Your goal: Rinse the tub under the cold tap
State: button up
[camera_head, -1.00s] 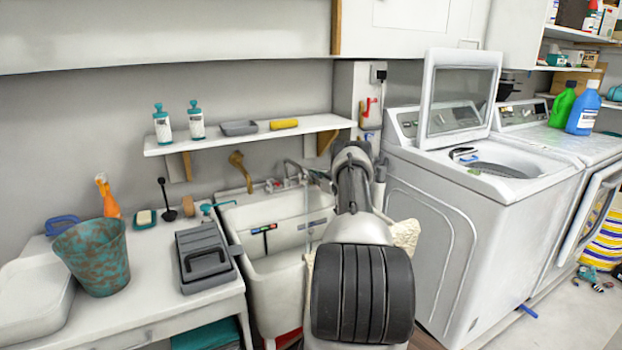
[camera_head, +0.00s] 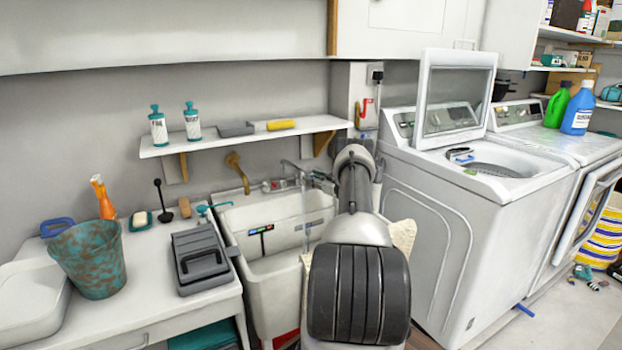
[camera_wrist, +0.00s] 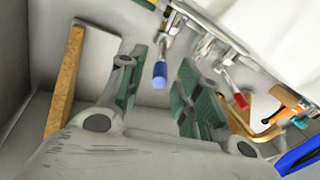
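The white laundry sink (camera_head: 272,300) stands between the counter and the washer, partly hidden by my arm. Its wall taps and spout (camera_head: 290,180) are above its back edge. In the wrist view a blue-ended tap handle (camera_wrist: 160,72) lies between the fingers of my open gripper (camera_wrist: 158,62), with a gap on both sides. A red-ended tap handle (camera_wrist: 241,99) is to the right of the right finger. In the head view my arm hides the gripper. A thin pale streak shows below the spout; I cannot tell whether it is water.
A grey caddy (camera_head: 200,262), a speckled teal bucket (camera_head: 90,262) and a white basin (camera_head: 30,300) crowd the left counter. A shelf (camera_head: 220,140) with bottles hangs above the sink. A washer (camera_head: 440,240) with its lid up stands to the right.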

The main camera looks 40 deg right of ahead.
jog(key=s, duration=0.5)
jog(key=shift+d, duration=0.15)
